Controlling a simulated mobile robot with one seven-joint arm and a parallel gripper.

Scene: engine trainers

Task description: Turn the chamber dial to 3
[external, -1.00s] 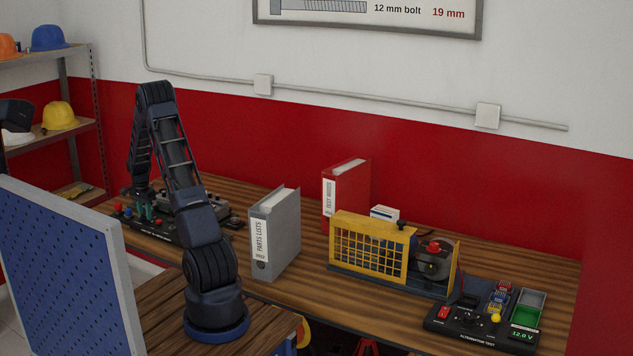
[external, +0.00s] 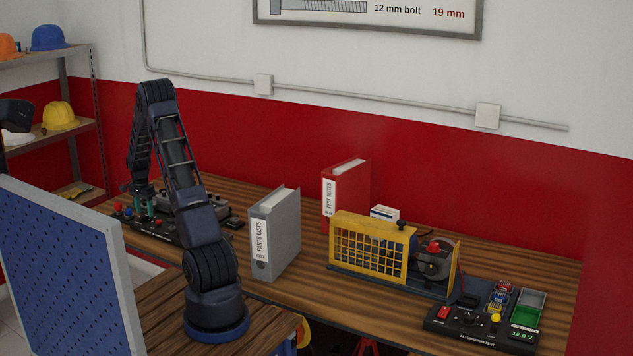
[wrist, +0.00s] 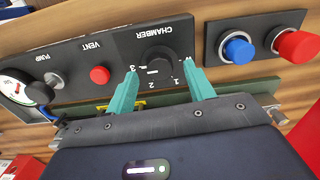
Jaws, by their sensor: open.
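The chamber dial (wrist: 160,66) is a dark round knob on a black panel (wrist: 128,42) labelled CHAMBER. The marks 3, 2 and 1 show beside it, upside down in the wrist view. I cannot tell which mark its pointer faces. My gripper (wrist: 161,76) is open, with one teal finger on each side of the dial. Whether the fingers touch it I cannot tell. In the external view my gripper (external: 145,208) hangs low over the control panel at the left of the bench, and the dial is too small to make out there.
Close to the dial are a red VENT button (wrist: 99,75), a PUMP knob (wrist: 53,80) and a gauge (wrist: 14,92). A blue button (wrist: 238,51) and a red button (wrist: 294,46) sit on a separate panel. A grey binder (external: 275,234) stands right of my arm.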

